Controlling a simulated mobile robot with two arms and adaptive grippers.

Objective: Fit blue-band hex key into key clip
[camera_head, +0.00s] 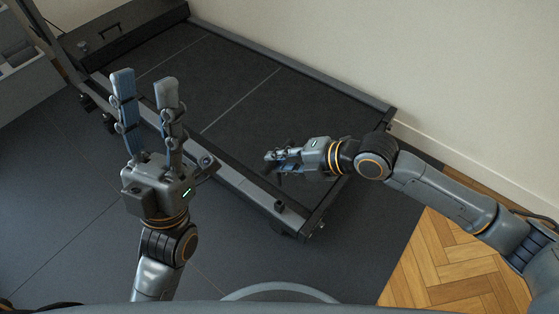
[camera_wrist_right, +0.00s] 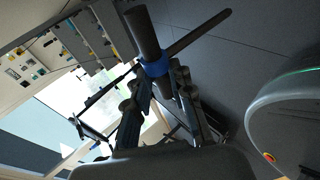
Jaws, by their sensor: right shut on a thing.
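The blue-band hex key (camera_wrist_right: 146,32) shows in the right wrist view as a thick dark bar with a thin dark rod crossing it and a blue band (camera_wrist_right: 155,69) near the crossing. My right gripper (camera_head: 270,158) is shut on it at the band, with its fingers pointing left above the near part of the treadmill. In the head view the key is small and mostly lost among the fingers. My left gripper (camera_head: 145,80) is open and empty, fingers pointing up, left of the treadmill's near side rail. I cannot make out the key clip in either view.
A dark treadmill (camera_head: 241,92) lies along the pale wall (camera_head: 360,50), its side rail (camera_head: 240,181) between my two grippers. Dark mat flooring (camera_head: 60,190) is clear at left; parquet (camera_head: 455,255) shows at right. Drawers (camera_wrist_right: 75,45) with coloured items show in the wrist view.

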